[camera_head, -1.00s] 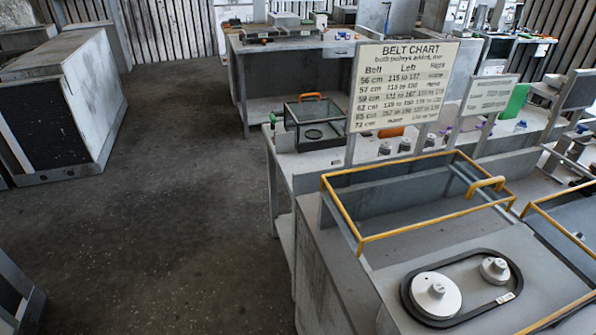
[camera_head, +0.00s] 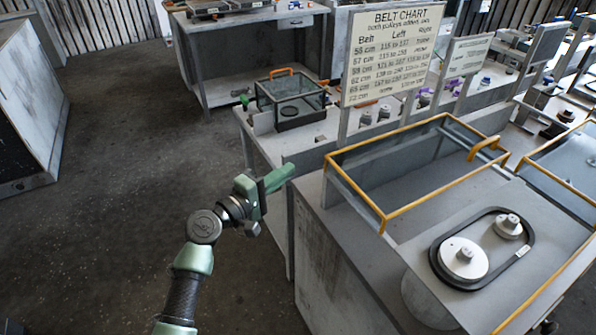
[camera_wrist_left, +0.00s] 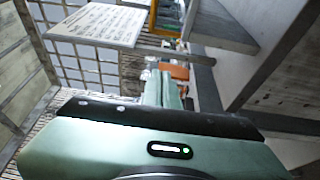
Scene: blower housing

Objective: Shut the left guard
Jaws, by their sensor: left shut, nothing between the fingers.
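The left guard (camera_head: 383,222) is a clear-sided cover with a yellow-edged frame and a yellow handle (camera_head: 487,148). It stands raised at the back of the machine's top, open above two grey pulleys (camera_head: 464,258) with a black belt (camera_head: 437,262) around them. My left gripper (camera_head: 280,177) is shut and empty, left of the machine and apart from the guard, pointing right. Its green fingers also show in the left wrist view (camera_wrist_left: 166,90). My right gripper is not in view.
A belt chart sign (camera_head: 392,55) stands behind the guard. A second yellow-edged guard (camera_head: 566,160) is at the right. A bench (camera_head: 262,138) behind holds a small clear box with an orange handle (camera_head: 290,93). The floor (camera_head: 110,235) at left is clear.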

